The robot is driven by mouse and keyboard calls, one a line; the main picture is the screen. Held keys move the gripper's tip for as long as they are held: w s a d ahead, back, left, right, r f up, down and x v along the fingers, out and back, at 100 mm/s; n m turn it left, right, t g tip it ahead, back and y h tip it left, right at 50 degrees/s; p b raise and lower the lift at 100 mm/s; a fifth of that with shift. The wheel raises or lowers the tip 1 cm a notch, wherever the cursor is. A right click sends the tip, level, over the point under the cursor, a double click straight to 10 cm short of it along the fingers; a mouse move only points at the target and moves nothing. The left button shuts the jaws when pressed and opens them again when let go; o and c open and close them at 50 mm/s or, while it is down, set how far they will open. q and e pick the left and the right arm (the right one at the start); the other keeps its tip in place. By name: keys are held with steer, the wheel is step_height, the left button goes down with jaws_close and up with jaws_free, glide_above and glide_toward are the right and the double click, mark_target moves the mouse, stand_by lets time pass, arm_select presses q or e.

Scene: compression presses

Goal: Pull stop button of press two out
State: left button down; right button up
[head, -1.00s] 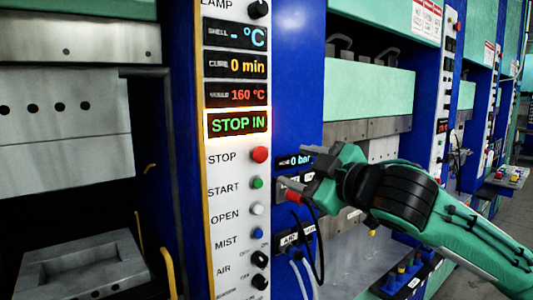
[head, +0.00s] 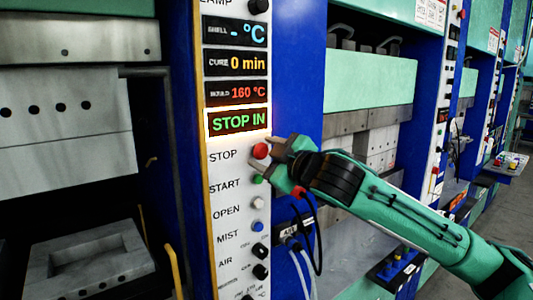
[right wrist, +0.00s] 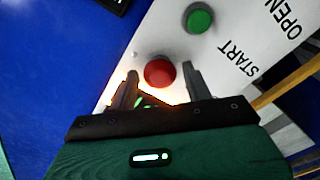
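The red stop button (head: 261,151) sits on the white control panel (head: 222,170) beside the word STOP, below a lit display (head: 239,121) reading STOP IN in green. My right gripper (head: 274,161) is at the panel with its fingers apart around or just in front of the button. In the right wrist view the red button (right wrist: 159,71) shows between and slightly beyond the two open fingertips (right wrist: 160,80). I cannot tell whether the fingers touch it. My left gripper is not in view.
The green start button (head: 258,180) is just below the stop button, and shows close by in the right wrist view (right wrist: 199,18). White and blue buttons and black knobs follow lower down. Cables (head: 305,250) hang right of the panel. An open press with a metal mould (head: 85,262) stands left.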

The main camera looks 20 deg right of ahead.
jaws_close()
steer(key=shift+s+d, duration=0.25)
steer(key=shift+s, duration=0.45)
steer(key=shift+c, duration=1)
jaws_free()
steer(key=o, duration=0.5)
steer(key=shift+s, duration=0.1)
steer(key=shift+c, duration=0.2)
steer(key=shift+d, duration=0.1)
steer(key=shift+s+f, duration=0.1)
steer(key=shift+s, duration=0.2)
steer(key=b+v, duration=0.4)
steer(key=v, duration=0.9)
steer(key=shift+s+b, duration=0.2)
steer(key=shift+b, duration=0.2)
